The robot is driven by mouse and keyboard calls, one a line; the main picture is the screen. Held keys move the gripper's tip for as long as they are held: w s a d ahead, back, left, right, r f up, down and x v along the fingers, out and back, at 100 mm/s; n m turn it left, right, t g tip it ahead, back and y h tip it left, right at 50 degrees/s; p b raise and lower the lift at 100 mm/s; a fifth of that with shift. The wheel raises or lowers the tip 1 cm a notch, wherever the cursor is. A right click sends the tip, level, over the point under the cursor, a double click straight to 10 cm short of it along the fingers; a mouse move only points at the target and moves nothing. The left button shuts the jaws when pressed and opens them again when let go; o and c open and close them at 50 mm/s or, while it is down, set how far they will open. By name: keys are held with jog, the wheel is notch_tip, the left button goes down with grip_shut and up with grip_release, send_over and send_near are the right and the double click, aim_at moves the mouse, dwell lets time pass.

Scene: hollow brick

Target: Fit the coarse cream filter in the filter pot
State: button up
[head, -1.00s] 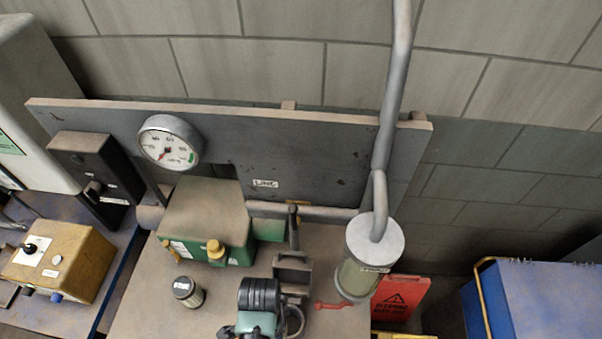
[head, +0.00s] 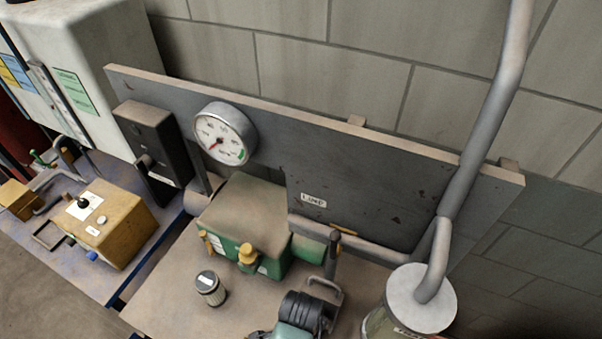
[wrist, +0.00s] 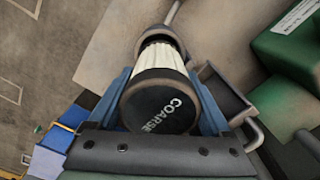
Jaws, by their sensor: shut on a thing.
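My gripper (wrist: 165,82) is shut on the coarse cream filter (wrist: 158,66), with a blue finger on each side of it. The filter has cream pleats and a black end cap marked COARSE facing the wrist camera. A dark ring shows at its far end; I cannot tell whether it is part of the filter. In the head view a pot (head: 380,322) with a grey lid stands at the bottom right, with a pipe running into its top; its lower part is cut off. I cannot tell if it is the filter pot.
A green box (head: 262,222) with yellow knobs stands behind the standing filter, below a gauge (head: 224,134) on a grey panel (head: 330,170). A black ribbed and teal thing (head: 305,313) is at the bottom. Bare bench (head: 165,290) lies left of the standing filter.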

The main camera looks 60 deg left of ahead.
jog(key=shift+f+b, duration=0.4)
jog(key=shift+f, duration=0.35)
jog(key=shift+r+p, duration=0.4)
jog(key=shift+f, duration=0.45)
jog(key=shift+f+b, duration=1.85)
jog(key=shift+f, duration=0.85)
dwell(0.5)
jog(key=o, duration=1.4)
jog(key=shift+c, duration=0.2)
jog(key=shift+r, duration=0.1)
notch_tip(320, 180, up, 13)
jog(key=shift+f+b, duration=0.1)
jog(key=shift+b, duration=0.5)
